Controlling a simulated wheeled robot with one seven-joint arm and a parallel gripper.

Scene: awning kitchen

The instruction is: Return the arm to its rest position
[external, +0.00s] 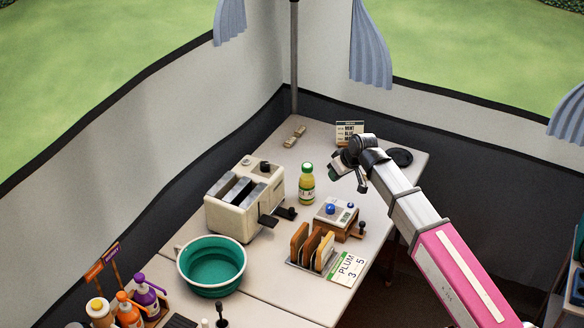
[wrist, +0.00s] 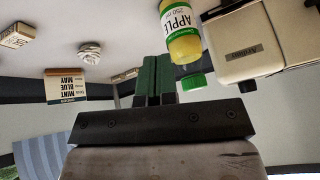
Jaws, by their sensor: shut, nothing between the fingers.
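My arm reaches in from the lower right of the external view, over the right part of the table (external: 285,285). My gripper (external: 336,172) is at its end, above the table, just right of a yellow bottle with a green cap (external: 307,187). In the wrist view, which looks upside down, the two green fingers of my gripper (wrist: 157,72) lie together, shut and empty. The bottle, labelled APPLE, also shows there (wrist: 181,40), right of the fingers.
A cream toaster (external: 245,197), a teal bowl (external: 211,266), a rack of bread slices (external: 312,247), a small device with a blue knob (external: 336,215), and a PLUM card (external: 346,268) stand on the table. Walls meet behind.

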